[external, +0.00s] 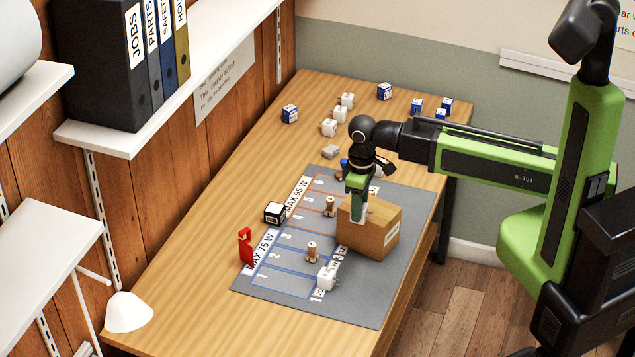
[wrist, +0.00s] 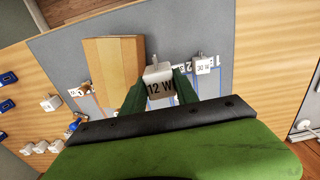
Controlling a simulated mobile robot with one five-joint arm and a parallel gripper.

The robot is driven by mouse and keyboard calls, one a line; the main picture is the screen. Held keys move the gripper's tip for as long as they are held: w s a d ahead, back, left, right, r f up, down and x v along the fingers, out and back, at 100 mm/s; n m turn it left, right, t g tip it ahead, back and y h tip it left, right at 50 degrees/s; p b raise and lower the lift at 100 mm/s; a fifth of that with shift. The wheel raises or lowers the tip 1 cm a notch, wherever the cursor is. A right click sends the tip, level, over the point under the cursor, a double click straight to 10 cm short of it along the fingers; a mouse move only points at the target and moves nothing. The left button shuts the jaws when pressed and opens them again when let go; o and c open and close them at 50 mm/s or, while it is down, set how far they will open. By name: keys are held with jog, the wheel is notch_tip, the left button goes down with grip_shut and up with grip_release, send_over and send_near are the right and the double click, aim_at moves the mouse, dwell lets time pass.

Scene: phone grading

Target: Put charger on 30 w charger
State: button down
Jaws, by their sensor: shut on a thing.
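My gripper (external: 358,205) is shut on a white charger marked 12 W (wrist: 160,86), held between its two green fingers (wrist: 158,76). In the external view the gripper hangs over the left part of the cardboard box (external: 370,232); I cannot tell the charger's height there. Another white charger (external: 327,276) stands on the grey mat (external: 375,300) near the mat's front end. It also shows in the wrist view (wrist: 203,66), right of the held charger and apart from it, with a small label I cannot read surely.
Two small wooden pegs (external: 312,252) stand on the marked lanes. A red piece (external: 245,247) and a black-and-white cube (external: 275,212) stand at the mat's left edge. Several white chargers (external: 328,127) and blue-and-white cubes (external: 384,91) lie at the back.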

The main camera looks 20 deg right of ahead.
jog(key=s+a+f+b, duration=0.1)
jog(key=a+f+b, duration=0.1)
jog(key=a, duration=0.1)
jog(key=s+a+f+b, duration=0.1)
jog(key=a+f+b, duration=0.1)
jog(key=a, duration=0.2)
jog(key=s+a+f+b, duration=0.1)
jog(key=a+f+b, duration=0.2)
jog(key=shift+s+a, duration=0.2)
jog(key=shift+s, duration=0.1)
jog(key=shift+s+a+f, duration=0.1)
jog(key=shift+s+a, duration=0.15)
jog(key=shift+a, duration=0.15)
notch_tip(320, 180, down, 4)
jog(key=b, duration=0.4)
jog(key=shift+f+b, duration=0.15)
jog(key=shift+b, duration=0.15)
jog(key=shift+d+r, duration=0.1)
jog(key=shift+r, duration=0.1)
jog(key=shift+f, duration=0.1)
jog(key=c, duration=1.4)
grip_release()
jog(key=shift+f, duration=0.1)
jog(key=o, duration=0.5)
jog(key=shift+c, duration=0.2)
